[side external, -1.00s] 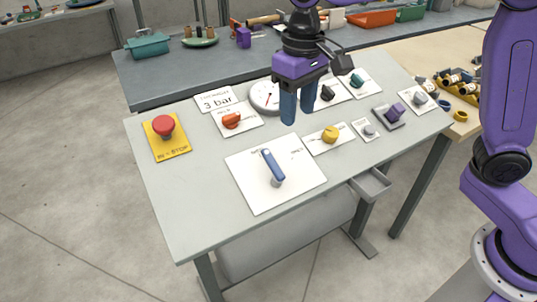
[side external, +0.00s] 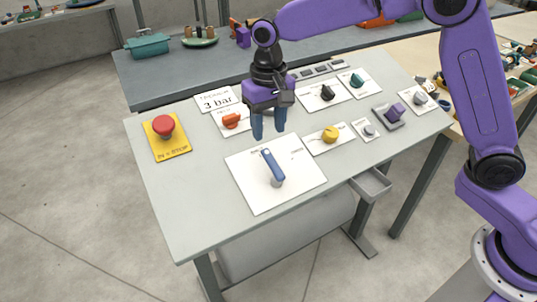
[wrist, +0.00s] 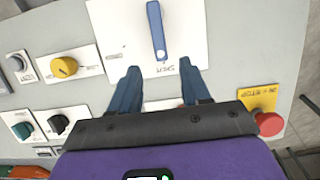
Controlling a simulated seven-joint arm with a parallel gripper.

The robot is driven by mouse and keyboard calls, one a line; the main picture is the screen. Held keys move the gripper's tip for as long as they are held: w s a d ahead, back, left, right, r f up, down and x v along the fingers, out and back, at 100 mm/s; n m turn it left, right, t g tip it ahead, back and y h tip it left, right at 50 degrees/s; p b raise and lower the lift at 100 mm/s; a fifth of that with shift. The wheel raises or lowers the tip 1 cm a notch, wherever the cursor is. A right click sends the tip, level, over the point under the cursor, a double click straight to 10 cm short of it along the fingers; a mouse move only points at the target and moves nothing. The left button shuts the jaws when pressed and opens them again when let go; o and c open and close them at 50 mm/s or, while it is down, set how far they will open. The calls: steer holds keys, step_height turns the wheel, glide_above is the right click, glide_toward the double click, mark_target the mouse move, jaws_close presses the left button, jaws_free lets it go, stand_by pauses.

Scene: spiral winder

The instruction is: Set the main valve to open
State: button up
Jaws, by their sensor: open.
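The main valve is a blue lever (side external: 272,167) on a white plate (side external: 252,193) near the front of the table. Its free end points to the back, slightly left in the side view, toward a small printed label I cannot read surely. In the wrist view the lever (wrist: 156,28) stands nearly upright in the upper middle. My gripper (side external: 269,134) is open and empty, fingers pointing down, just behind the lever's free end and above the panel. In the wrist view its fingertips (wrist: 160,68) straddle the lever's line, without touching it.
A red stop button (side external: 163,127) on a yellow plate is at the left. A yellow knob (side external: 330,135) is right of the valve plate; more knobs lie beyond. The table's front left is clear.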

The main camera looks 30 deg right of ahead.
mark_target(269, 155)
step_height(269, 155, down, 9)
steer(key=shift+f, duration=0.1)
stand_by(0.3)
jaws_close()
